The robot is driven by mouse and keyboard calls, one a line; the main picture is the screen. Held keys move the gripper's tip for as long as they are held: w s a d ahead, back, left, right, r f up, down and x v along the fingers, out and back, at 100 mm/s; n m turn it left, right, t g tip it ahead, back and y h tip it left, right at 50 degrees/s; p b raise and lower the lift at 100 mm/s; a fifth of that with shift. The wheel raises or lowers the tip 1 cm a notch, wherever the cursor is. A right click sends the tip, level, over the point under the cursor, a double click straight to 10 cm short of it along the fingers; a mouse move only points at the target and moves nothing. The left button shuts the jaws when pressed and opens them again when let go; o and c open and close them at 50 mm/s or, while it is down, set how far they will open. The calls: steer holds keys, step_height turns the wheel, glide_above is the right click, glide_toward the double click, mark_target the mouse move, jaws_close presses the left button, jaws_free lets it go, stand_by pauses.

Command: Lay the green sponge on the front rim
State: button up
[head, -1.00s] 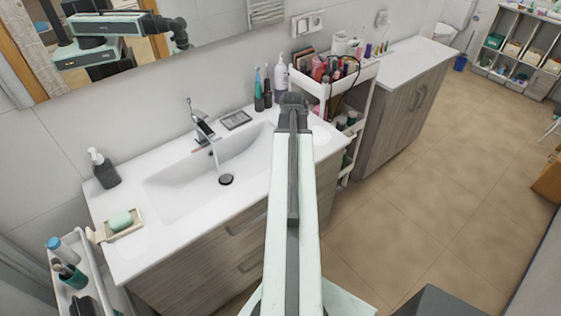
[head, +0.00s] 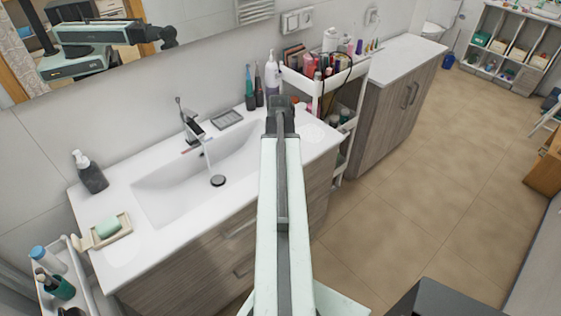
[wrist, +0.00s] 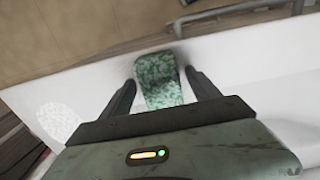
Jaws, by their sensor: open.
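In the wrist view the green sponge (wrist: 160,82), a mottled block, lies between the two dark fingers of my gripper (wrist: 161,76). The fingers stand apart, with a visible gap on each side of it. The sponge is over the white front rim (wrist: 230,62) of the washbasin, its far end at about the rim's edge. I cannot tell whether its underside is fully resting. In the head view my own arm hides the sponge and gripper; the white washbasin top (head: 140,238) shows to its left.
A pale green soap (head: 108,227) sits in a dish at the washbasin's left end, near a dark soap dispenser (head: 90,174). The tap (head: 190,125) stands at the back. A crowded cosmetics cart (head: 325,80) is at right. A small white cart (head: 85,285) stands at lower left.

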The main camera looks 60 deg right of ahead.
step_height(320, 180, up, 12)
steer(key=p, duration=1.2)
steer(key=shift+r, duration=0.15)
steer(key=w+a+n, duration=0.2)
steer(key=w+a, duration=1.4)
steer(key=a, duration=0.4)
steer(key=w+a, duration=0.2)
steer(key=a, duration=1.3)
steer(key=w+a+n, duration=0.1)
steer(key=w+a, duration=0.2)
steer(key=a, duration=1.2)
steer(key=shift+w+n, duration=0.25)
steer(key=shift+n, duration=0.05)
